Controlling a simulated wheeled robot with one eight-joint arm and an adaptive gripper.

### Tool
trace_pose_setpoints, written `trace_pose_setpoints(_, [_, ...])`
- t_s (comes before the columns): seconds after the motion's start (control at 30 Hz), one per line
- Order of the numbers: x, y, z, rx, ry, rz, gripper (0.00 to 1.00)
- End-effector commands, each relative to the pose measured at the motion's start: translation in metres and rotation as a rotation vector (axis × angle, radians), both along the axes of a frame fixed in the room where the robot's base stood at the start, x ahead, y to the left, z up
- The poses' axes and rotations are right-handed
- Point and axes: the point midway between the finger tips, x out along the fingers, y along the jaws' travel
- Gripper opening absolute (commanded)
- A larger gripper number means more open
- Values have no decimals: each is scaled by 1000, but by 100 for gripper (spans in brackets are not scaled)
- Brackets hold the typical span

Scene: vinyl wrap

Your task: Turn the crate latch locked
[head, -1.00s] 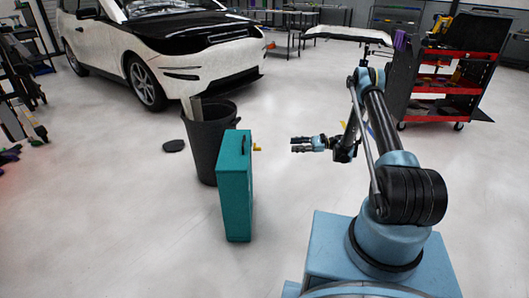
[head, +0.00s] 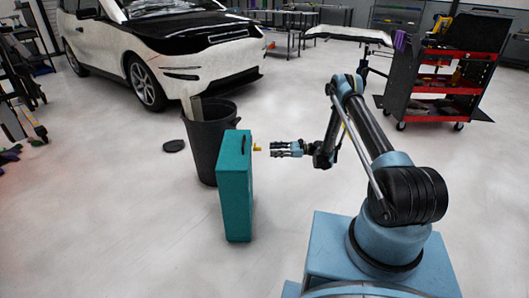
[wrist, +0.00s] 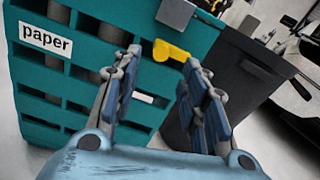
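The teal crate (head: 236,190) stands upright on the floor, left of my gripper in the head view. Its slatted side, with a "paper" label (wrist: 45,40), shows in the wrist view (wrist: 75,105). The yellow latch (head: 257,148) sticks out from the crate's right side near the top. In the wrist view the latch (wrist: 171,51) lies ahead of and between my fingertips, beside a grey metal block (wrist: 175,13). My gripper (head: 274,149) points at the latch, with its fingers spread and nothing between them; it also shows in the wrist view (wrist: 163,58). I see no contact with the latch.
A dark bin (head: 202,155) stands right behind the crate. A car (head: 165,45) is at the back left, and a red tool cart (head: 445,85) at the back right. The floor right of the crate, below my gripper, is clear.

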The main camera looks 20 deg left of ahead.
Motion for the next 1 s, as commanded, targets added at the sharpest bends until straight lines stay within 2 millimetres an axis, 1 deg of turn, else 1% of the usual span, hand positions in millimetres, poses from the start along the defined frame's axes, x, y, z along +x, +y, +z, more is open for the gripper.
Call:
trace_pose_setpoints(0.03, [-3,9,0,0,0,2,40])
trace_pose_setpoints(0.1, [-6,21,0,0,0,3,40])
trace_pose_setpoints(0.2, [-10,35,0,0,0,2,40])
trace_pose_setpoints(0.4, [-15,54,0,0,0,1,40])
trace_pose_setpoints(0.57, [-17,60,0,0,0,0,40])
trace_pose_setpoints(0.8, [-16,60,0,0,0,0,40])
trace_pose_setpoints(0.83, [-16,60,0,0,0,0,35])
trace_pose_setpoints(0.87, [-17,60,0,0,0,0,28])
trace_pose_setpoints(0.9, [-16,60,0,0,0,0,19])
trace_pose_setpoints(1.0, [-16,60,0,0,0,0,0])
